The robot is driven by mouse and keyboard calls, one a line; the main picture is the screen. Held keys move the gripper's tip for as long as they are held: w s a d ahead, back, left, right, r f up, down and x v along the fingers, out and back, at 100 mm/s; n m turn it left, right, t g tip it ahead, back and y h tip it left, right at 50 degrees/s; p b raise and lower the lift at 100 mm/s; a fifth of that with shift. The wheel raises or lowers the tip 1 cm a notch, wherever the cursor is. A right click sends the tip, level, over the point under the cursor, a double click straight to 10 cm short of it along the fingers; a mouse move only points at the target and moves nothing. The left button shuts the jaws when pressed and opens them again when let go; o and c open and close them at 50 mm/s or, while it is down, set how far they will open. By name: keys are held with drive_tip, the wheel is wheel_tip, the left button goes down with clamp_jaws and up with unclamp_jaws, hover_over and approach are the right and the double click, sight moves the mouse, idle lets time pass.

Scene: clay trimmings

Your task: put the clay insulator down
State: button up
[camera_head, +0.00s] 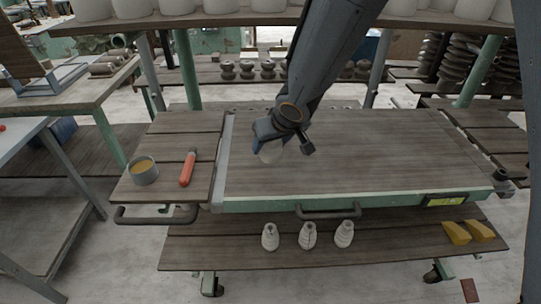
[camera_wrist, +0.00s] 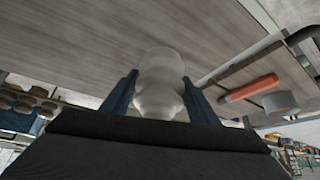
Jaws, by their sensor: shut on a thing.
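The clay insulator (camera_wrist: 160,85) is pale, ribbed and greyish white. In the wrist view it stands between the two blue fingers of my gripper (camera_wrist: 160,92), which is shut on it. In the head view my gripper (camera_head: 268,142) is over the left part of the wooden cart top (camera_head: 370,165). The insulator (camera_head: 271,152) shows there only as a pale piece below the gripper, largely hidden by it. I cannot tell whether its end touches the boards.
A metal cup (camera_head: 144,172) and an orange-handled tool (camera_head: 187,168) lie on the left side shelf. Three white insulators (camera_head: 308,235) and yellow wedges (camera_head: 456,233) are on the lower shelf. The cart top's middle and right are clear. A shelf (camera_head: 230,20) hangs behind.

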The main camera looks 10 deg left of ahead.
sight(271, 152)
drive_tip(key=shift+f+b, duration=1.75)
drive_tip(key=shift+b, duration=0.25)
drive_tip(key=shift+f, duration=0.15)
drive_tip(key=o, duration=1.5)
drive_tip(key=shift+s+r+p, duration=0.1)
drive_tip(key=shift+r+p, duration=0.2)
drive_tip(key=shift+r, duration=0.1)
drive_tip(key=p+v, duration=0.8)
drive_tip(key=v, duration=0.3)
drive_tip(key=shift+s+d+r, duration=0.1)
drive_tip(key=shift+d+r, duration=0.1)
